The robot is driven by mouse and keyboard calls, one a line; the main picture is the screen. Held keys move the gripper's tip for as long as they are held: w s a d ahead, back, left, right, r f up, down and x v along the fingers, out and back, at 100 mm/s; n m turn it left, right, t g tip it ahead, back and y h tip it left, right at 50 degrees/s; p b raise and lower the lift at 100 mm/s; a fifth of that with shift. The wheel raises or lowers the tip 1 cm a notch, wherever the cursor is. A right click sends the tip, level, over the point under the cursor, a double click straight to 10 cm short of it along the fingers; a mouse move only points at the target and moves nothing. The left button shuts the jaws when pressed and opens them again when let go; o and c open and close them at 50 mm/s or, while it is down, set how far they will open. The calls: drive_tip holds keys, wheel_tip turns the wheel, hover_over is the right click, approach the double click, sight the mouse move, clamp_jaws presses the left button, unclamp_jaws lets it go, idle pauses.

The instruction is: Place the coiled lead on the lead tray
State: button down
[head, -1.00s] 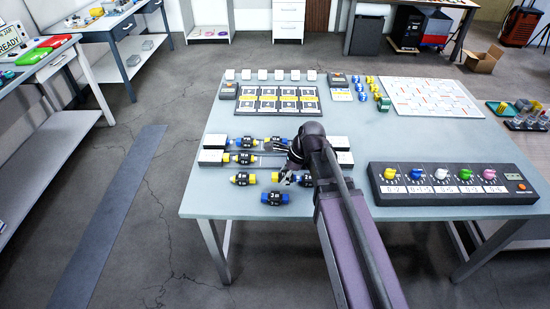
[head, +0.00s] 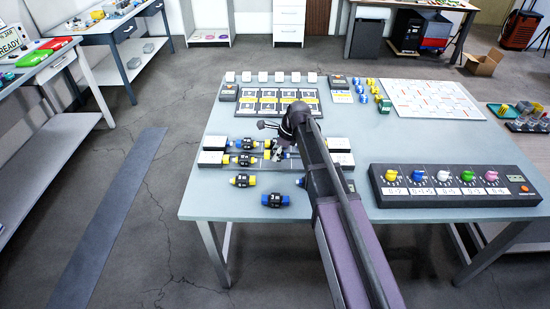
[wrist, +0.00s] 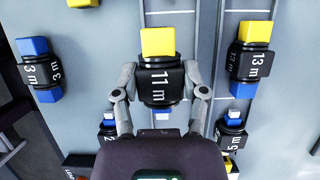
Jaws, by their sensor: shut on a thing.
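The coiled lead (wrist: 157,84), a black body marked "11 m" with a yellow end on top, sits between my fingers in the wrist view. My gripper (head: 277,152) is shut on it, with a finger on each side. In the head view my gripper is over the two-rail rack (head: 211,158) with pale end blocks, and mostly hides the lead. I cannot tell if the lead touches the rails. No label marks the lead tray, so I cannot say for certain whether this rack is it.
Similar black leads sit on the rails to the left, one (head: 245,160) close by. A dial box (head: 453,186) is at right; a yellow-marked panel (head: 277,101) is behind.

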drive_tip(key=shift+w+a, duration=0.15)
drive_tip(key=shift+w, duration=0.4)
drive_tip(key=shift+w+f+b, duration=0.15)
drive_tip(key=shift+f+b, duration=0.2)
wheel_tip(320, 180, down, 3)
drive_tip(key=b, duration=0.3)
drive_tip(key=shift+f, duration=0.15)
drive_tip(key=shift+c, duration=0.7)
unclamp_jaws()
drive_tip(key=shift+r, duration=0.2)
